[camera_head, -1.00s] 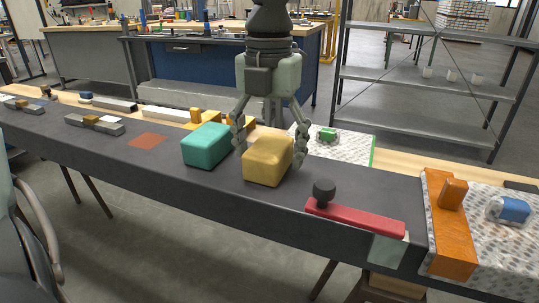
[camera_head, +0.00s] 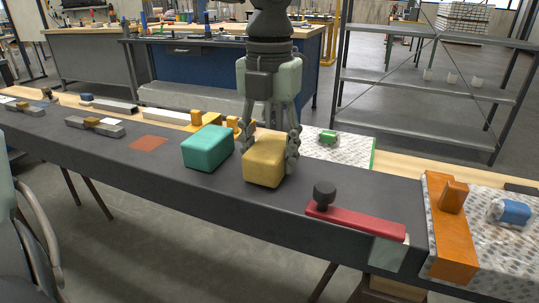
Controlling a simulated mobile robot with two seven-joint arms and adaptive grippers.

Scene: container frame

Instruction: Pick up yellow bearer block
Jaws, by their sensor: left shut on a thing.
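The yellow bearer block (camera_head: 263,163) sits on the dark table top (camera_head: 330,187) in the middle of the head view. My left gripper (camera_head: 270,152) comes down from above with one finger at each side of the block. Its fingers are shut on the block. The block appears upright and still on the table; I cannot see a gap under it. My right gripper does not show.
A teal block (camera_head: 208,148) stands close to the left of the yellow block. A red bar with a dark knob (camera_head: 355,221) lies at the front right. An orange block (camera_head: 451,225) stands farther right. A flat orange-brown patch (camera_head: 149,142) lies left.

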